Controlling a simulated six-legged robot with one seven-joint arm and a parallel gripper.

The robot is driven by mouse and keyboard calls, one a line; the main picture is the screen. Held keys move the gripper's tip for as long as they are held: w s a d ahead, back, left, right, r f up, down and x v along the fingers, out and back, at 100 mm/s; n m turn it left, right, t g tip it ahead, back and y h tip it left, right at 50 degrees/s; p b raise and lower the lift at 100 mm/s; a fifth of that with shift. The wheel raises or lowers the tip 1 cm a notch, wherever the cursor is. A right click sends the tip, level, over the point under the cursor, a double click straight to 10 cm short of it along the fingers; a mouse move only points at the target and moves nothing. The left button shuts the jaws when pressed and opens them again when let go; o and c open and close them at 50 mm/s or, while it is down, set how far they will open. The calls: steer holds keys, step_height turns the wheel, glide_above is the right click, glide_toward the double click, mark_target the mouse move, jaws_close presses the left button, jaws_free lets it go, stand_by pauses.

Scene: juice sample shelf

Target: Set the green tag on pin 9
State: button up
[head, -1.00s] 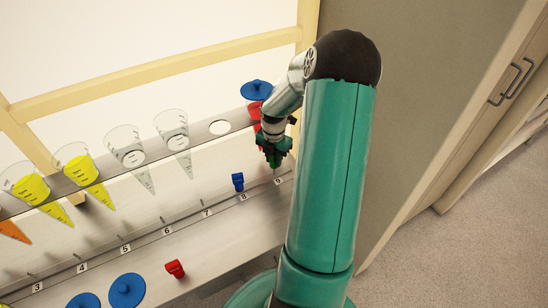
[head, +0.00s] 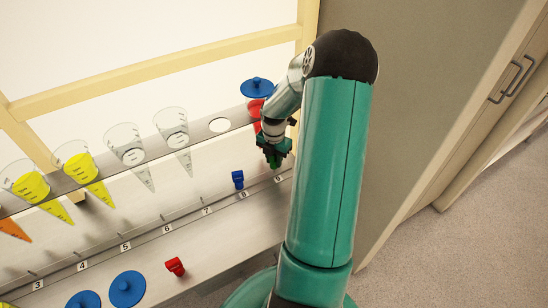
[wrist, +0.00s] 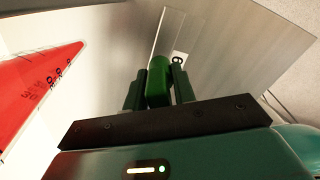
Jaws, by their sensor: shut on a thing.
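My gripper (head: 273,163) is shut on the green tag and hangs just above the number 9 label (head: 278,179) at the right end of the shelf. In the wrist view the green tag (wrist: 158,82) stands between the two dark green fingers, its rounded end pointing away from the palm. A small white label (wrist: 178,57) shows just past the tag there. Pin 9 itself is hidden or too small to make out, so I cannot tell whether the tag touches it.
A blue tag (head: 238,179) is at pin 8. A red tag (head: 175,267) lies nearer the front, with blue discs (head: 127,290) to its left. A red-filled cone (wrist: 38,90) with a blue lid (head: 257,87) is close beside my gripper. Several other cones hang in the rack leftward.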

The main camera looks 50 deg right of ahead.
steer(key=shift+f, duration=1.15)
stand_by(0.4)
steer(key=o, duration=1.1)
steer(key=shift+r, duration=0.1)
step_height(320, 180, up, 12)
steer(key=shift+f, duration=0.2)
steer(key=shift+r, duration=0.15)
